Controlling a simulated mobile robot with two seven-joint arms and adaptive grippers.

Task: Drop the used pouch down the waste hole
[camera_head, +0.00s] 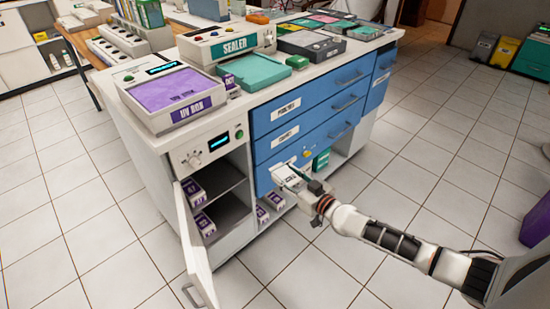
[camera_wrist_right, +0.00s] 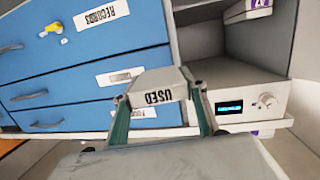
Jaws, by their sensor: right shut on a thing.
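The used pouch (camera_wrist_right: 157,84) is a white block-like pack with "USED" on it, upside down in the right wrist view. My right gripper (camera_wrist_right: 161,98) is shut on it, one finger at each side. In the head view the right gripper (camera_head: 297,183) holds the pouch (camera_head: 285,173) in front of the blue drawers' lower left part, above the floor. I cannot tell whether it touches the drawer front. I cannot make out the waste hole for certain in either view. My left gripper is not in view.
The cabinet's white door (camera_head: 196,245) stands open at the left, showing shelves with small purple-and-white boxes (camera_head: 205,224). The counter holds a UV box (camera_head: 170,92), a sealer (camera_head: 228,47) and trays. Bins (camera_head: 505,52) stand far right. The tiled floor at right is mostly clear.

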